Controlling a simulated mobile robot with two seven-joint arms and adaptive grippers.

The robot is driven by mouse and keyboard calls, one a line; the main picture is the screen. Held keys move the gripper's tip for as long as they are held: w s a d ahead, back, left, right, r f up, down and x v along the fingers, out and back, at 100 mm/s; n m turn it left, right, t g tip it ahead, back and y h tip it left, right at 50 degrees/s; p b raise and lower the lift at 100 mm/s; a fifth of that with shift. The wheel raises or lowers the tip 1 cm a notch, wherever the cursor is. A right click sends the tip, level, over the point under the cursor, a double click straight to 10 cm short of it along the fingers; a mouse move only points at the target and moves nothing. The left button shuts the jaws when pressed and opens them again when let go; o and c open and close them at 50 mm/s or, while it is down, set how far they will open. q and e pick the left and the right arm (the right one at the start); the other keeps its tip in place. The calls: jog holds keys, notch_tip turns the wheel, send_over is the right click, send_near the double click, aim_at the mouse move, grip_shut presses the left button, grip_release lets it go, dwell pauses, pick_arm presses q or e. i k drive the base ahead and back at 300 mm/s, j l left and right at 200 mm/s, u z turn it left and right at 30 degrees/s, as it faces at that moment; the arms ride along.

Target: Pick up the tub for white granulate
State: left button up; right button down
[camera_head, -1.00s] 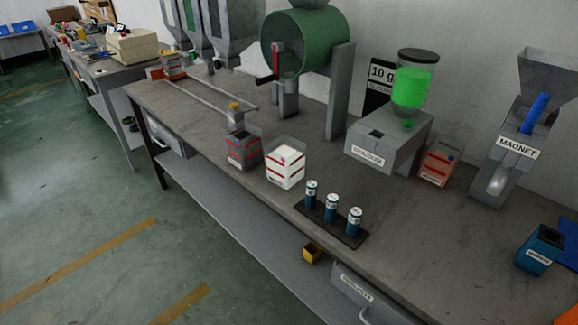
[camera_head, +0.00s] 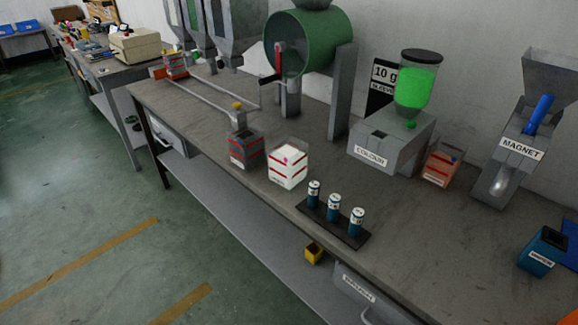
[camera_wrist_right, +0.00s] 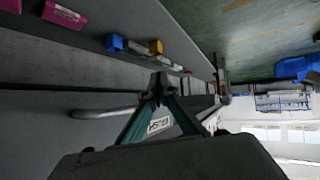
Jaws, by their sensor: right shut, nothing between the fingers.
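In the head view, a clear tub with white granulate (camera_head: 287,167) and red bands stands upright on the grey workbench, near its front edge. A similar tub with dark grey contents (camera_head: 245,150) stands just left of it. Neither gripper is in the head view. In the right wrist view, my right gripper (camera_wrist_right: 158,88) is shut and empty. The white tub cannot be made out for sure in that view. My left gripper is not seen.
A black rack with three blue-and-white cylinders (camera_head: 335,218) stands right of the white tub. Behind are a green drum (camera_head: 310,42), the colour dispenser (camera_head: 392,140), an orange-brown tub (camera_head: 440,166) and the magnet unit (camera_head: 515,150). Bare bench lies in front of the dispenser.

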aim_at(288, 163)
jog(key=k+l+z, duration=0.1)
jog(key=z, duration=1.9)
jog(key=j+u, duration=0.2)
jog(key=u, duration=1.8)
jog(key=i+j+z, duration=0.25)
jog(key=j+z, duration=0.3)
jog(key=j, duration=0.15)
jog(key=j+z, duration=0.25)
jog(key=i+j, duration=0.05)
jog(key=j, duration=0.05)
